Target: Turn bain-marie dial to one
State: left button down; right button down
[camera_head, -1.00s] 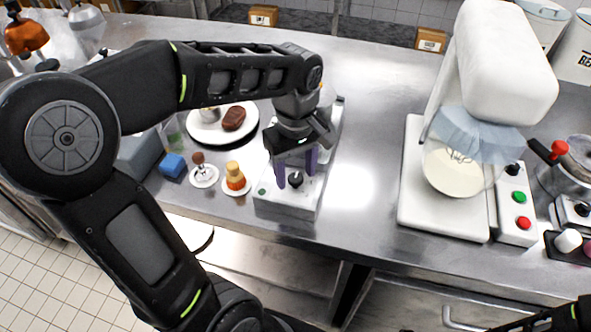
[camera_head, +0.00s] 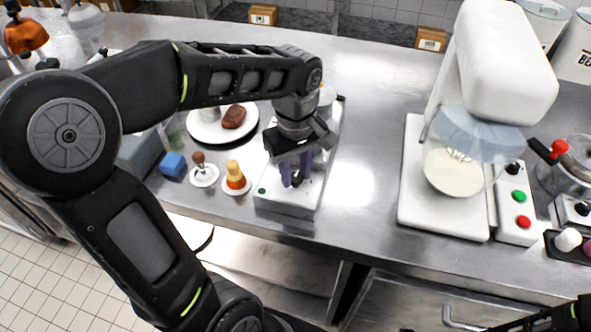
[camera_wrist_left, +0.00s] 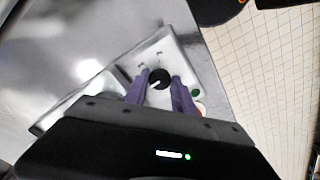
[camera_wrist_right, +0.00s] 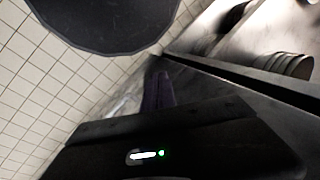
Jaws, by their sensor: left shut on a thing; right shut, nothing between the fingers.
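The bain-marie (camera_head: 283,208) is a light metal box at the counter's front edge, with a small green light (camera_head: 262,191) on its panel. Its black dial (camera_wrist_left: 159,78) with a white pointer line shows in the left wrist view. My left gripper (camera_head: 295,181) reaches down from above, and its purple fingers are closed on the dial, which they mostly hide in the head view. The dial marks are too small to read. My right gripper (camera_wrist_right: 158,92) is shut and empty, away from the counter top, with its fingers together in the right wrist view.
A white stand mixer (camera_head: 500,75) with a bowl stands to the right. The counter between bain-marie and mixer is clear.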

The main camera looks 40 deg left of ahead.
aim_at(296, 177)
pick_arm(q)
jog(key=shift+m, duration=0.3)
jog(key=m, duration=1.1)
dwell(0.5)
dwell(0.4)
jog(key=c, duration=1.1)
grip_release()
jog(key=shift+o, duration=0.2)
jog(key=shift+r+b, duration=0.1)
jog(key=shift+b, duration=0.2)
notch_tip(296, 177, up, 8)
jog(key=shift+f, duration=0.15)
